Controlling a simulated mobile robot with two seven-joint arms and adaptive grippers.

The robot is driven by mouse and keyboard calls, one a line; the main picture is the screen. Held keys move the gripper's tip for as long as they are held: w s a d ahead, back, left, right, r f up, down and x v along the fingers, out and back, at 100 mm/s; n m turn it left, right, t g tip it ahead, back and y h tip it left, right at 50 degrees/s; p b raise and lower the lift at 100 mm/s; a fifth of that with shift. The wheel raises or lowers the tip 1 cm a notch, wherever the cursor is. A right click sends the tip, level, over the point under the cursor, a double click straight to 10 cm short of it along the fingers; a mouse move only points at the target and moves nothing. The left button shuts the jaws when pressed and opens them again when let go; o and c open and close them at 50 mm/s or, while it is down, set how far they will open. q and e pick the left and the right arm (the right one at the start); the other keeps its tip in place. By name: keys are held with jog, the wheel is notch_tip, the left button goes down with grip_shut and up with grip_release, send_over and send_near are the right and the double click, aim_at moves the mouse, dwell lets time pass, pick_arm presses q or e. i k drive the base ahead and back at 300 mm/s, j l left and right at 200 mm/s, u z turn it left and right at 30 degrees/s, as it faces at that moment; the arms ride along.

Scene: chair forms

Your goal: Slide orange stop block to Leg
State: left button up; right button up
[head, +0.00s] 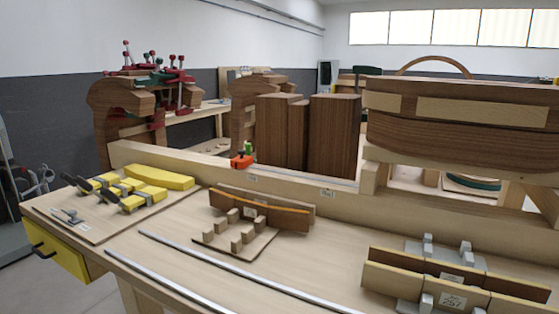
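A small orange block (241,161) with a dark knob on top sits on the pale wooden rail (290,184) at the back of the bench, left of the tall dark brown wooden blocks (334,135). A small green thing (248,147) stands just behind it. Small white labels are on the rail, one below and right of the orange block (252,178) and one farther right (327,193); their text is too small to read surely. Neither of my grippers is in view.
Yellow-handled clamps (143,198) lie on a board at the left. A wooden rack (236,240) holds curved brown pieces (262,208). Metal tracks run along the bench top. Brown forms (455,275) sit on grey fixtures at the front right. A large curved form (455,135) stands behind.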

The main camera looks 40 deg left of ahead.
aim_at(242, 162)
jog(key=u, duration=1.6)
jog(key=k+j+u, duration=0.15)
jog(key=j, duration=0.3)
jog(key=i, duration=0.05)
